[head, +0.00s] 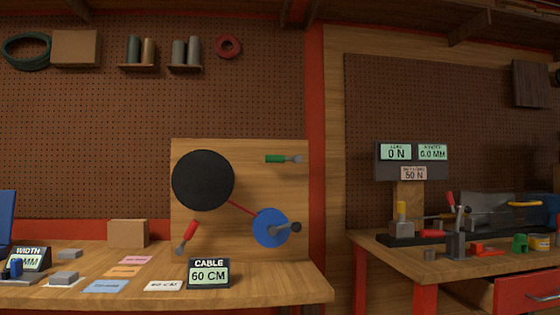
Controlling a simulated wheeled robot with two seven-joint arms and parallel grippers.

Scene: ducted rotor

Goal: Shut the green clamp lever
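The green clamp lever (276,159) is on the upright wooden board, near its upper right. Its green handle lies level and points left from a grey metal end. A red lever (190,232) sits lower left on the same board, tilted, with its metal end down. A large black disc (203,180) is at the board's upper left. A red line runs from it to a smaller blue disc (266,222) with a dark-knobbed crank (291,228). Neither of my grippers is in view.
The left bench (300,288) carries a "CABLE 60 CM" display (209,273), coloured cards, grey blocks and a cardboard box (128,233). The right bench (400,255) holds tools, beneath readouts (412,152). An open red drawer (526,292) projects there. A gap separates the benches.

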